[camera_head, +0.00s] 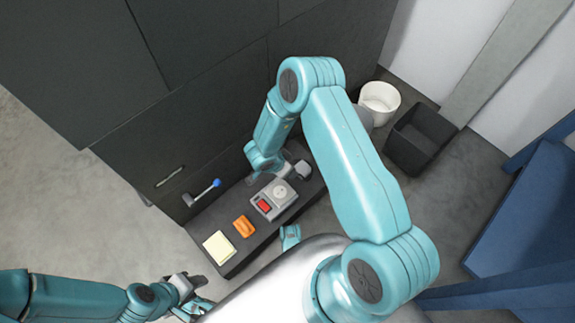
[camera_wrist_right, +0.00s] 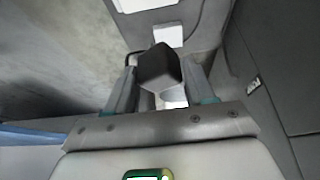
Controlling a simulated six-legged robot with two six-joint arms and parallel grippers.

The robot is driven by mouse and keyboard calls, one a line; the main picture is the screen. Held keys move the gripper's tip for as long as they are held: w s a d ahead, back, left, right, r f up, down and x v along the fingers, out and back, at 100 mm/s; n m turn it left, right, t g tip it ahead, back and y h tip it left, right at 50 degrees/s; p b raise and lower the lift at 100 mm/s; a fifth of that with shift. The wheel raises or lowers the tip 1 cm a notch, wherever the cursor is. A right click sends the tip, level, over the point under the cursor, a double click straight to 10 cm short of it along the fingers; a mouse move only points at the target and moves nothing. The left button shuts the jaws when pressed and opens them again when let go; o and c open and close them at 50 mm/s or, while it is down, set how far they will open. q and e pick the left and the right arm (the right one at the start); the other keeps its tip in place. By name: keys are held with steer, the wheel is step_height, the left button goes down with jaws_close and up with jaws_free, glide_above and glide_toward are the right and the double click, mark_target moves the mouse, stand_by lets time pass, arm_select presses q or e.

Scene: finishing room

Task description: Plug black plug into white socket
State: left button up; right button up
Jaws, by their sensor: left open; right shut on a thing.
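The white socket (camera_head: 281,191) is a round face on a grey box with a red switch, on the dark shelf in the head view. My right gripper (camera_wrist_right: 160,75) is shut on the black plug (camera_wrist_right: 158,68), a dark block between its two fingers in the right wrist view. I cannot tell whether the plug touches anything. My left gripper (camera_head: 188,294) is open and empty at the lower left, away from the shelf.
On the shelf lie an orange block (camera_head: 244,226) and a cream pad (camera_head: 219,247). A lever with a blue knob (camera_head: 217,183) sticks out from the dark cabinet (camera_head: 190,110). A black bin (camera_head: 420,138) and white bucket (camera_head: 379,101) stand beyond the shelf. Floor at left is clear.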

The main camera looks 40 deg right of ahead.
steer(key=shift+s+a+f+b, duration=0.25)
steer(key=shift+a+f+b, duration=0.2)
steer(key=shift+a+f, duration=0.5)
steer(key=shift+s+a+f+b, duration=0.2)
steer(key=shift+a+f+b, duration=0.2)
steer(key=shift+a+f, duration=0.45)
steer(key=shift+a+r, duration=0.1)
steer(key=shift+a, duration=0.05)
steer(key=shift+f+b, duration=1.6)
steer(key=shift+f, duration=0.75)
steer(key=shift+f+b, duration=0.35)
steer(key=shift+f, duration=0.25)
steer(key=o, duration=0.6)
steer(key=shift+c, duration=0.2)
steer(key=o, duration=1.1)
